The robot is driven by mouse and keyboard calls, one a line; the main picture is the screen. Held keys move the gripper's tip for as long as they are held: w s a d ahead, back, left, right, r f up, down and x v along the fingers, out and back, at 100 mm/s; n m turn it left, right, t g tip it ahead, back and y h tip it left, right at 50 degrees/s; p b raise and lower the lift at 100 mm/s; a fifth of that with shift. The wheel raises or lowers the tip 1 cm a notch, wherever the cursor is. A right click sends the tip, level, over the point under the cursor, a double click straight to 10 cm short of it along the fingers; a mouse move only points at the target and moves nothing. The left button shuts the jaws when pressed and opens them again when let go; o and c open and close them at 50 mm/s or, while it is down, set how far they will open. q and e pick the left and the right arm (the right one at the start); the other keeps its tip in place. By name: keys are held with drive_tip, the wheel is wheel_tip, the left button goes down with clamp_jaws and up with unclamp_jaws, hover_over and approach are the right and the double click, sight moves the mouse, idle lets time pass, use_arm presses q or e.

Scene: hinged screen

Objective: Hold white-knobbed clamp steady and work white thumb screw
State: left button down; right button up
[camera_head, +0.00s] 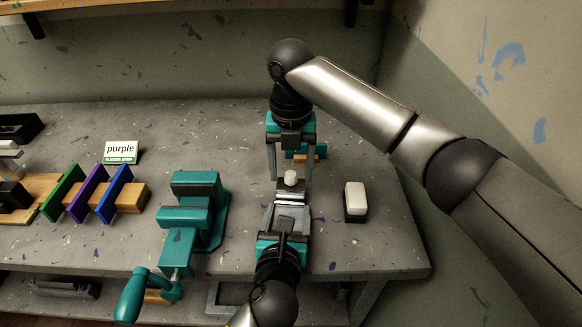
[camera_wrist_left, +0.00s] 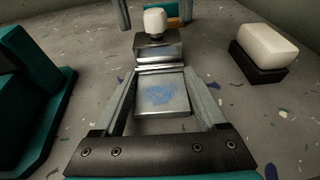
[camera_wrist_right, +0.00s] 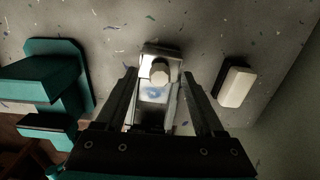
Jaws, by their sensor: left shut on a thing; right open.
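The clamp (camera_head: 291,190) is a small grey metal piece with a flat plate, lying near the front right of the bench. Its white thumb screw knob (camera_head: 291,177) stands upright at the far end; it also shows in the left wrist view (camera_wrist_left: 155,22) and the right wrist view (camera_wrist_right: 160,70). My left gripper (camera_head: 292,207) comes from the front and is shut on the clamp's plate (camera_wrist_left: 162,93), one finger along each side. My right gripper (camera_head: 290,172) points down over the knob, open, its fingers on either side and apart from it.
A teal vise (camera_head: 185,215) with a crank handle stands left. A white block on a black base (camera_head: 356,200) sits close right. A "purple" sign (camera_head: 121,151) and coloured panels on wood (camera_head: 90,192) are further left. A teal and wooden item (camera_head: 308,155) is behind.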

wheel_tip(320, 180, up, 12)
idle(0.5)
use_arm(q)
unclamp_jaws()
drive_tip(key=v, duration=0.7)
drive_tip(key=shift+s+r, duration=0.15)
drive_tip(key=shift+s, duration=0.1)
drive_tip(key=shift+s, duration=0.1)
use_arm(e)
drive_tip(key=shift+s, duration=0.1)
